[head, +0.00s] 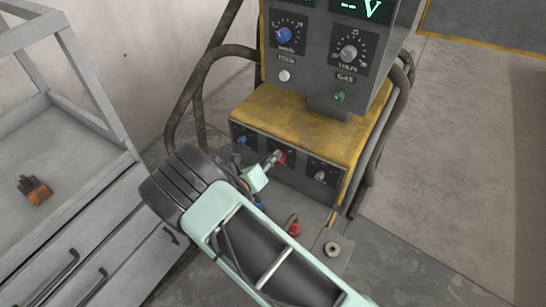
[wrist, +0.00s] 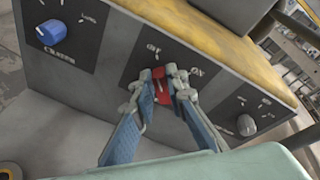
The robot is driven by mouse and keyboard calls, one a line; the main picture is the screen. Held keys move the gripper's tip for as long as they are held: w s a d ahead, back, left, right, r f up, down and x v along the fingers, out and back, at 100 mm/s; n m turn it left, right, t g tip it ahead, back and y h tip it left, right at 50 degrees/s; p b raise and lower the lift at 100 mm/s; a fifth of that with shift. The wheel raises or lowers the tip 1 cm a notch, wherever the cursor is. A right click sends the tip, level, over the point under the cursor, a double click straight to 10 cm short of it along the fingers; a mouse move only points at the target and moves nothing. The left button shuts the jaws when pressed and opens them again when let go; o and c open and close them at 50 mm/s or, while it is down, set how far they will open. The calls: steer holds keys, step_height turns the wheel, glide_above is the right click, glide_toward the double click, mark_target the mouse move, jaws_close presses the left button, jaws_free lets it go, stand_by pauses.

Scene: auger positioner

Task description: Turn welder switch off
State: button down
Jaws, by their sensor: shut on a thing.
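The welder (head: 300,120) is a dark grey machine with a yellow top ledge and a lower front panel. Its red switch knob (head: 281,158) is at the middle of that panel; it also shows in the wrist view (wrist: 159,73), below two printed labels, the right one reading ON. My gripper (wrist: 164,84) has its fingers closed around the red knob, one on each side. In the head view my gripper (head: 273,160) reaches the panel from the front. The fingers cover part of the knob, so I cannot tell which label it points to.
A blue knob (wrist: 51,32) is left of the switch and a grey knob (wrist: 246,125) right of it. Red connector (head: 293,225) sits low in front. A grey drawer cabinet (head: 90,225) with an orange-brown object (head: 34,190) stands left. Floor at right is clear.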

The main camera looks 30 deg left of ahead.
steer(key=shift+f+n, duration=0.1)
steer(key=shift+n, duration=0.2)
stand_by(0.4)
steer(key=c, duration=1.9)
jaws_free()
steer(key=shift+c, duration=0.2)
steer(key=shift+s, duration=0.1)
steer(key=v, duration=1.2)
steer(key=shift+a, duration=0.15)
